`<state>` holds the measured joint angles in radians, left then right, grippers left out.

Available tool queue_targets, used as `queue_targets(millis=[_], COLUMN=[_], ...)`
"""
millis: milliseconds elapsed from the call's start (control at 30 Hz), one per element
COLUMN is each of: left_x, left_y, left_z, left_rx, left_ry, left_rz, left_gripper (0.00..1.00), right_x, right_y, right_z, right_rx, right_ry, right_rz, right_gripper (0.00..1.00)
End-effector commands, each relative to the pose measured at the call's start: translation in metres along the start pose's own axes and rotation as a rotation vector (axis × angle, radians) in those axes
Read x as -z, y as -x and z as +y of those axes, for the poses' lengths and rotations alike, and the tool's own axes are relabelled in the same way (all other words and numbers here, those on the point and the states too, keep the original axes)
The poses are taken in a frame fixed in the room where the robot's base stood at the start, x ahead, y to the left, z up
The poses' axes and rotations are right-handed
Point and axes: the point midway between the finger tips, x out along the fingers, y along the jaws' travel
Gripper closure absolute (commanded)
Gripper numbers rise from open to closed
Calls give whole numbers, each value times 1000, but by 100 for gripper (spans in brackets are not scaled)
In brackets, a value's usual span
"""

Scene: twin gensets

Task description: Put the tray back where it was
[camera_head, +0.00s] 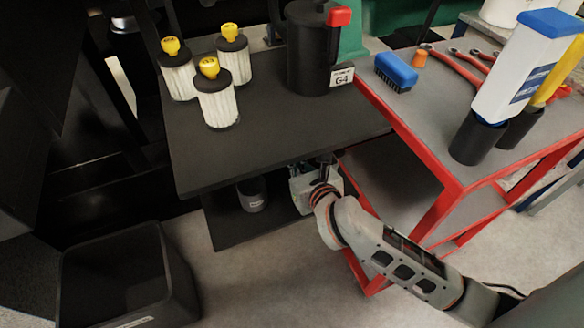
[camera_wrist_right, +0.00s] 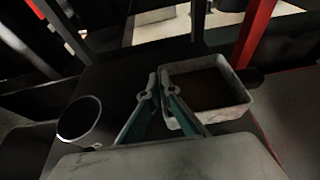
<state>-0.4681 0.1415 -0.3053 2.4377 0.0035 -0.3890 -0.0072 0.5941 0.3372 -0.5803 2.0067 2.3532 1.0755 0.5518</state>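The tray is a small light-grey open box (camera_wrist_right: 243,92) with a dark inside. In the head view it shows at the lower shelf, partly under the upper shelf's front edge (camera_head: 302,201). My right gripper (camera_wrist_right: 156,78) has its fingertips close together at the tray's left wall, one finger on each side, and appears shut on it. In the head view my right gripper (camera_head: 322,172) is partly hidden by its wrist and the upper shelf. I cannot tell whether the tray touches the lower shelf. My left gripper is not in view.
A dark cup (camera_head: 252,195) stands left of the tray on the lower shelf (camera_head: 230,232). Filters (camera_head: 217,103) and a black canister (camera_head: 308,60) stand on the upper shelf (camera_head: 270,140). A red-framed cart (camera_head: 440,205) is close on the right. A black bin (camera_head: 125,275) stands lower left.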

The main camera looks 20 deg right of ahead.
Motion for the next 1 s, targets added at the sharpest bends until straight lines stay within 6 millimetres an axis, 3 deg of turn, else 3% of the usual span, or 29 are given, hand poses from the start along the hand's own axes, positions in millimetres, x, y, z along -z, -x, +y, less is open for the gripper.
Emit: queue_targets(millis=[133, 367, 533, 767, 867, 1000], left_x=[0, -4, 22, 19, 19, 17], left_y=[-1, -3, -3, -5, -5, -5], left_z=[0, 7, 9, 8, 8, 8], left_rx=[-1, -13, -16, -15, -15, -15], left_ry=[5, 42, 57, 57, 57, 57], left_rz=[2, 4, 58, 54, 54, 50], left_gripper=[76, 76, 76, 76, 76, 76], right_x=[3, 36, 30, 34, 34, 33], right_y=[-6, -16, -17, -18, -18, -18], right_z=[0, 1, 0, 0, 0, 0], right_rx=[-1, -1, 0, 0, 0, 0], right_ry=[0, 0, -1, -1, -1, -1], right_rz=[1, 10, -1, 0, 0, -1], right_gripper=[100, 100, 100, 100, 80, 79])
